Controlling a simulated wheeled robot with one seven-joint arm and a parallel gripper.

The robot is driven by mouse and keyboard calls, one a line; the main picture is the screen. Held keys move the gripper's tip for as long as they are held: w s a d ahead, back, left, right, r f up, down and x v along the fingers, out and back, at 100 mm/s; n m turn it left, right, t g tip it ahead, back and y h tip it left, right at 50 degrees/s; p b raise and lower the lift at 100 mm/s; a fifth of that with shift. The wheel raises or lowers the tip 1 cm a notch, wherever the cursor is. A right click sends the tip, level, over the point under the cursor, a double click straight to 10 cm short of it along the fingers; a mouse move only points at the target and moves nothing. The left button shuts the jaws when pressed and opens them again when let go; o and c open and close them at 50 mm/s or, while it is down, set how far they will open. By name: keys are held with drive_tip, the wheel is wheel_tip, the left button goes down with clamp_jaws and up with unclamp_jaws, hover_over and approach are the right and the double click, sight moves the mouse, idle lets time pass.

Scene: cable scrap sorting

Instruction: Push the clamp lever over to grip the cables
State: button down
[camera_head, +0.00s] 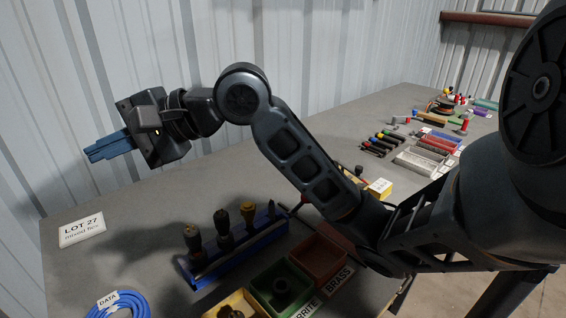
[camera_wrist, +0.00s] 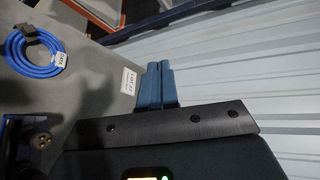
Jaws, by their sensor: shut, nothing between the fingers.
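My gripper (camera_head: 92,155) is shut and empty, its blue fingers raised over the far left of the table and pointing left toward the corrugated wall. In the wrist view the two blue fingers (camera_wrist: 159,66) lie side by side, with nothing between them. I cannot make out a clamp lever or clamped cables in either view; my arm hides part of the table's middle. A coiled blue cable (camera_head: 118,306) with a DATA tag lies at the near left edge of the picture. The coil (camera_wrist: 36,52) also shows in the wrist view, apart from the fingers.
A blue rack (camera_head: 212,268) with several upright dark tools stands below my arm. Yellow, green (camera_head: 266,300) and red (camera_head: 303,274) bins stand beside it. A LOT 27 card (camera_head: 82,229) lies at left. Tools and trays (camera_head: 415,162) crowd the right. The grey table (camera_head: 130,205) is clear beneath my gripper.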

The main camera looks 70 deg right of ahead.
drive_tip(key=s+d+f+m+g+h, duration=0.4)
drive_tip(key=s+d+f+g, duration=0.35)
drive_tip(key=s+d, duration=0.45)
drive_tip(key=m+g+h+b, duration=0.2)
drive_tip(key=m+g+b, duration=0.3)
drive_tip(key=g+b, duration=0.15)
hover_over(302, 205)
drive_tip(key=shift+t, duration=0.5)
drive_tip(key=shift+s+d+f+b, duration=0.1)
drive_tip(key=shift+f+b, duration=0.1)
drive_tip(key=shift+f, duration=2.35)
drive_tip(key=shift+s+f+b, duration=0.1)
drive_tip(key=shift+f+b, duration=0.1)
drive_tip(key=shift+f, duration=2.3)
drive_tip(key=shift+w+d+r+p, duration=0.15)
drive_tip(key=shift+w+d+p, duration=0.3)
drive_tip(key=shift+w, duration=0.2)
drive_tip(key=shift+w+d+f+p, duration=0.25)
drive_tip(key=shift+w+d, duration=0.15)
drive_tip(key=shift+w, duration=0.25)
drive_tip(key=shift+w+d+f+p, duration=0.1)
drive_tip(key=shift+w+d+f, duration=0.1)
drive_tip(key=shift+w+d, duration=0.3)
drive_tip(key=shift+w+d+f+p, duration=0.2)
drive_tip(key=shift+w+d+f, duration=0.05)
drive_tip(key=shift+w, duration=0.5)
drive_tip(key=shift+s+a, duration=0.1)
